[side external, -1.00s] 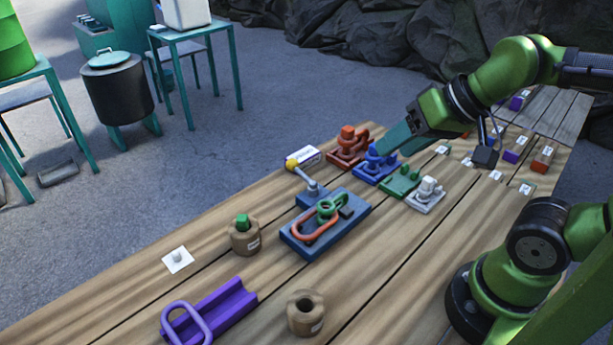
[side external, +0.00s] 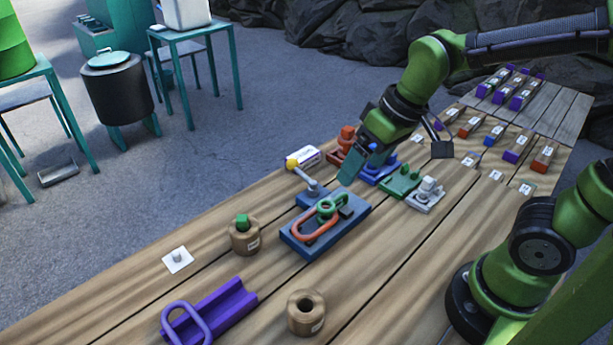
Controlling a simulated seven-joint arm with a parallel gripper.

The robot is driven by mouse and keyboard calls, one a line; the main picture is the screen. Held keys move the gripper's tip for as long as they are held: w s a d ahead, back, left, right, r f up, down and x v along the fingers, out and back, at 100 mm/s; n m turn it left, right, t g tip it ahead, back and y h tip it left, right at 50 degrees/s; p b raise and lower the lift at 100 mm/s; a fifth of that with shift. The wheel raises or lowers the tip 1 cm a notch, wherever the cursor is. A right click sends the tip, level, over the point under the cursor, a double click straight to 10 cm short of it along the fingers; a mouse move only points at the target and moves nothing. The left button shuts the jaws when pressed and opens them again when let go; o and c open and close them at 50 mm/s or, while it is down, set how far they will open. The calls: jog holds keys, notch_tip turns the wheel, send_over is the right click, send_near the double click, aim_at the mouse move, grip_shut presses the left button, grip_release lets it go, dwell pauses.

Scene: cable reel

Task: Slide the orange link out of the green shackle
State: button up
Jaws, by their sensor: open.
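The orange link (side external: 300,232) is an oval ring lying on the blue block (side external: 345,232) in the middle of the table. The green shackle (side external: 326,204) sits on the same block, at the link's far right end, and the two overlap there. Whether the link passes through the shackle is too small to tell. My gripper (side external: 349,172) is open and points down, a little beyond and to the right of the shackle. It is apart from both the link and the shackle. My gripper partly hides the blue fixture behind it.
A lever with a yellow knob (side external: 292,163) stands just left of the blue block. Red (side external: 336,156), green (side external: 399,185) and white (side external: 427,194) fixtures stand behind it. A purple channel (side external: 222,305) and wooden cylinders (side external: 306,313) are in front.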

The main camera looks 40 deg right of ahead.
aim_at(315, 213)
jog(key=w+a+f+n+g+h, duration=0.1)
jog(key=w+a+f+n+g, duration=0.2)
jog(key=n, duration=0.6)
jog(key=w+a+f+n+g+h, duration=0.1)
jog(key=w+f+n, duration=0.35)
jog(key=n, duration=0.45)
jog(key=shift+w+f, duration=0.1)
jog(key=shift+f, duration=3.95)
jog(key=shift+r, duration=0.1)
jog(key=c, duration=1.4)
